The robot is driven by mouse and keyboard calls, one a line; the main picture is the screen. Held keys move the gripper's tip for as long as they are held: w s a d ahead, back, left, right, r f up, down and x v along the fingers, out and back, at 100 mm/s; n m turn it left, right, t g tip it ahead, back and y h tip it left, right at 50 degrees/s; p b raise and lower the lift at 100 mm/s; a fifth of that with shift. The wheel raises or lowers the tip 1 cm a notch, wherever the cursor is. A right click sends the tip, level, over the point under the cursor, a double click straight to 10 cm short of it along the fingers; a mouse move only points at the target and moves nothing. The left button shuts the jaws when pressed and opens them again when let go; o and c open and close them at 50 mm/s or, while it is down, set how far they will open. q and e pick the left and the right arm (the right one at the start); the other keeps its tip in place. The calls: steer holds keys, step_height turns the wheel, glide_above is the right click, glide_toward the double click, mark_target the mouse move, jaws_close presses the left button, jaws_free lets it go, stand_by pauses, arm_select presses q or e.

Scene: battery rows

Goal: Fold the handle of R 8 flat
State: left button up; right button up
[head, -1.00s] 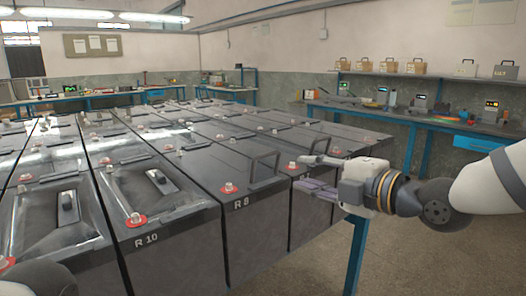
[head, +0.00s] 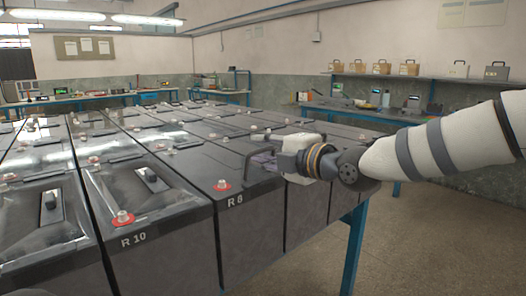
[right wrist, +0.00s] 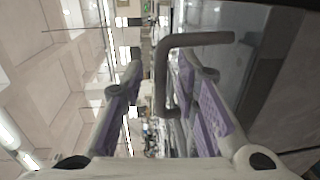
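Battery R 8 (head: 240,228) is a dark grey block in the front row, with its white label on the front face and a red-ringed terminal on top. Its handle (head: 247,166) stands up from the lid, partly hidden behind my right gripper (head: 263,159). In the right wrist view the handle (right wrist: 160,80) is a grey bent bar, seen between the two purple-padded fingers of my right gripper (right wrist: 164,72). These fingers are apart. Whether either one touches the bar I cannot tell.
Battery R 10 (head: 160,250) stands left of R 8, its handle (head: 150,175) lying low. More batteries fill the blue-legged table behind and to the right. The floor (head: 430,250) at the right is clear. A shelf (head: 430,78) holds several cases along the wall.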

jaws_close()
steer(key=shift+w+a+r+g+h, duration=0.25)
steer(key=shift+w+g+h, duration=0.15)
steer(key=shift+g, duration=0.2)
steer(key=shift+w+a+f+g+h, duration=0.35)
steer(key=shift+w+g+h, duration=0.2)
steer(key=shift+g, duration=0.35)
steer(key=shift+w+a+r+g+h, duration=0.15)
steer(key=shift+w+a+g+h, duration=0.1)
steer(key=shift+g+h, duration=0.25)
steer(key=shift+w+a+f+g+h, duration=0.2)
steer(key=shift+w+a+g+h, duration=0.15)
steer(key=shift+g+h, duration=0.35)
